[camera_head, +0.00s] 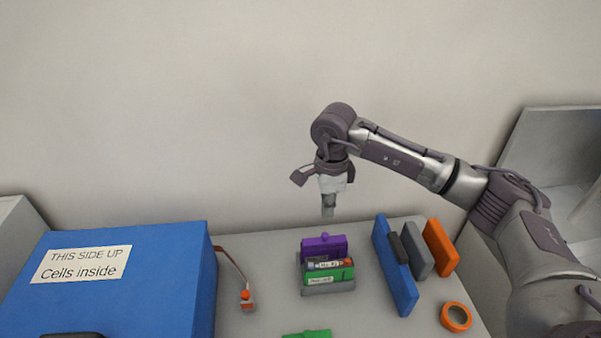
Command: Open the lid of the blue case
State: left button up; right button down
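A large blue case (165,268) stands at the lower left, with its lid side up and shut as far as I can see. A white label (80,264) on it reads "THIS SIDE UP Cells inside". The front of the case is cut off by the picture edge. A dark piece (72,335) shows at the bottom edge against the case; I cannot tell what it is. My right gripper (328,210) points down above the back of the table, to the right of the case and apart from it. Its fingers are seen edge-on. My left gripper is not in view.
A small rack (328,288) with purple and green parts and cells stands mid-table. A blue panel (395,268), a grey one (417,252) and an orange one (440,247) stand to its right. An orange ring (456,317) lies in front.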

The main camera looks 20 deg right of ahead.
aim_at(144, 280)
jog(key=k+j, duration=0.2)
jog(key=k, duration=0.3)
jog(key=k+j, duration=0.2)
jog(key=k, duration=0.25)
jog(key=k+j, duration=0.15)
jog(key=k, duration=0.35)
